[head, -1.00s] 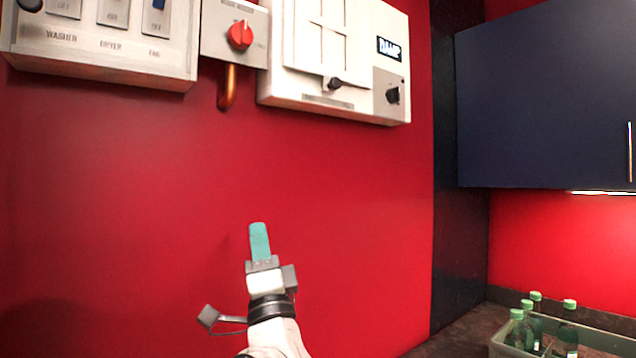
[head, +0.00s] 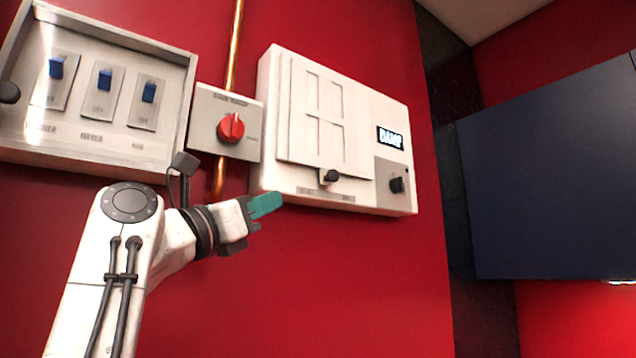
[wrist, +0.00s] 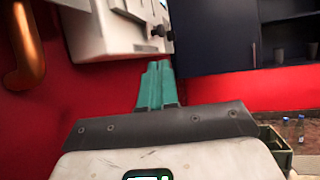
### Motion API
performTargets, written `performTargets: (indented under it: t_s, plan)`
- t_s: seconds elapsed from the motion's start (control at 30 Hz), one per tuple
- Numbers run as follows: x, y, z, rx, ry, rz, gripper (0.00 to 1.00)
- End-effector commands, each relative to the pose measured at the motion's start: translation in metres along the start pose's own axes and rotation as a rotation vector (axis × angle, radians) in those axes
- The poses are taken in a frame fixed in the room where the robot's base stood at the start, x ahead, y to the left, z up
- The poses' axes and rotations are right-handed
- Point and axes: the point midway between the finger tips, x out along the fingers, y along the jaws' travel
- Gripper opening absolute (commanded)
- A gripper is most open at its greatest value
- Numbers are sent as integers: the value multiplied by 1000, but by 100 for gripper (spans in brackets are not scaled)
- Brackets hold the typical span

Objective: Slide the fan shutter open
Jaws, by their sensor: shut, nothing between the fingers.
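The fan shutter (head: 304,112) is a flat white panel with window-like recesses on the front of a white wall box (head: 268,100). A small dark knob (head: 331,176) sits at the panel's lower right. In the wrist view the box (wrist: 95,35) is at the upper left, with the dark knob (wrist: 157,31) near its lower right. My gripper (head: 280,203) has teal fingers, shut and empty, just below the box's lower left corner in the head view, left of the knob. In the wrist view the teal fingers (wrist: 158,82) lie together and point towards the box. I cannot tell whether they touch it.
A black dial (head: 397,185) and a lit display (head: 390,138) are on the box's right side. Left are a red rotary switch (head: 231,128), a copper pipe (head: 236,45) and a panel of blue switches (head: 104,79). A dark cabinet (head: 550,180) hangs right. The red wall below is clear.

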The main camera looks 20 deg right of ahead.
Motion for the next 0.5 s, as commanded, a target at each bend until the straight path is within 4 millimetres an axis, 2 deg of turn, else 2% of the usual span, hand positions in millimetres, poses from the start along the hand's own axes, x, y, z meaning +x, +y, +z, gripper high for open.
performTargets:
  t_s: [0.27,0.37,0.5]
  plan:
    - [1,0,0,-2,-2,-1,0]
    - [8,0,1,-2,-2,-2,0]
    - [28,-1,2,-4,-3,-3,0]
